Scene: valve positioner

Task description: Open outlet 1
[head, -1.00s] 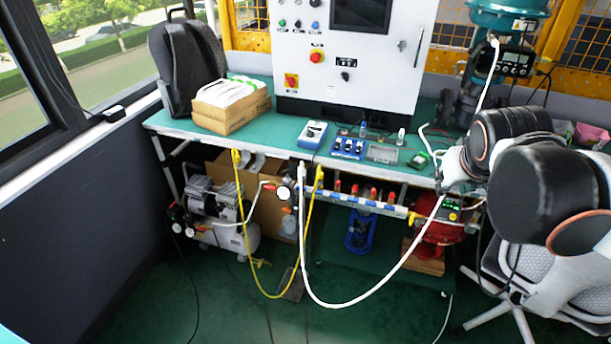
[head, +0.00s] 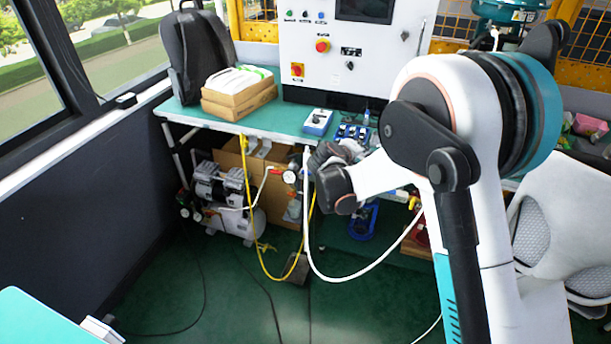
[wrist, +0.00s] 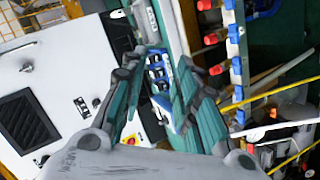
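The outlet manifold (wrist: 237,62) is a blue and white pipe with several red valve handles. It runs down the right of centre in the wrist view. One red handle (wrist: 217,69) shows just right of my right finger, and another (wrist: 213,39) is above it. I cannot read any outlet numbers. My gripper (wrist: 160,76) is open and empty, its fingers spread either side of a blue device (wrist: 158,78) farther off. In the head view my arm hides most of the manifold, and my gripper is near the table's front edge.
The green-topped table (head: 215,122) carries boxes (head: 240,98), a white control cabinet (head: 345,55) and small devices. A yellow hose (head: 262,255) and a white hose (head: 345,277) hang below its front edge. A compressor (head: 222,190) stands underneath. A chair (head: 560,220) is at right.

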